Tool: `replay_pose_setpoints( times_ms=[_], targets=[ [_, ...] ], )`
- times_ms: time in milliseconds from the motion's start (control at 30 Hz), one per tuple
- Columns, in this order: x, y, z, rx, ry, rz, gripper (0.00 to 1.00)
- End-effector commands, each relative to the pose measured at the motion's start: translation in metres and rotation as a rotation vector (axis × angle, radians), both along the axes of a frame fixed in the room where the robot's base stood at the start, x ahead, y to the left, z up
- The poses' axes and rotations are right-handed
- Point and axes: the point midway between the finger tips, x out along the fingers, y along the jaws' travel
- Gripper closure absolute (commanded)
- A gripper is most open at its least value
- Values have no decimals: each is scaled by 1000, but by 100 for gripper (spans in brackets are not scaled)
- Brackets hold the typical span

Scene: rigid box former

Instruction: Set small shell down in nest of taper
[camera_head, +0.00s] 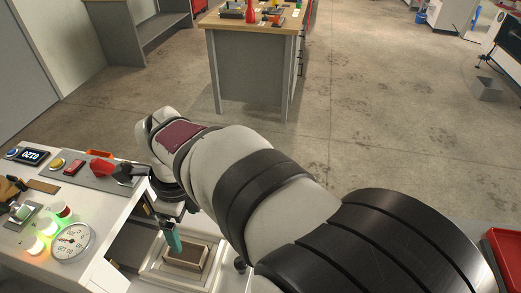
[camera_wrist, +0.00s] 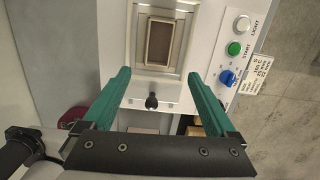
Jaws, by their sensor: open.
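The small shell (camera_head: 196,255), a brown open-topped rectangular box, sits inside the pale stepped frame of the nest (camera_head: 152,270). In the wrist view the shell (camera_wrist: 148,45) lies squarely within the nest's light frame (camera_wrist: 138,35), and its floor shows. My gripper (camera_head: 174,239) has green fingers and is over the left part of the shell in the head view. In the wrist view my gripper (camera_wrist: 158,75) is open, with nothing between its fingers. The shell is beyond the fingertips. My gripper and arm hide part of the nest in the head view.
A dark knob (camera_wrist: 152,101) stands at the nest's edge. A panel beside it has a white button (camera_wrist: 243,23), a green button (camera_wrist: 234,48) and a blue knob (camera_wrist: 227,77).

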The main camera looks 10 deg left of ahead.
Motion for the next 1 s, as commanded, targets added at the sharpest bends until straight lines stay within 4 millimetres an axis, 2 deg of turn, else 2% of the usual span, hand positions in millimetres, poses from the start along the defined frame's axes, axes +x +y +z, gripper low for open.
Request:
replay_pose_setpoints(
  times_ms=[67, 100, 167, 200, 300, 333, 400, 500, 1000],
  targets=[
    [9, -56, 15, 0, -15, 110, 8],
    [8, -96, 22, 1, -25, 207, 8],
    [-5, -155, 28, 4, -39, 378, 8],
    [-20, -188, 29, 10, -50, 492, 8],
    [-64, -244, 22, 27, -80, 746, 8],
    [-76, -254, 18, 32, -89, 808, 8],
    [-98, -268, 11, 43, -106, 923, 8],
    [-114, -275, 4, 49, -123, 1013, 8],
    [-115, -276, 3, 51, -125, 1034, 8]
  ],
)
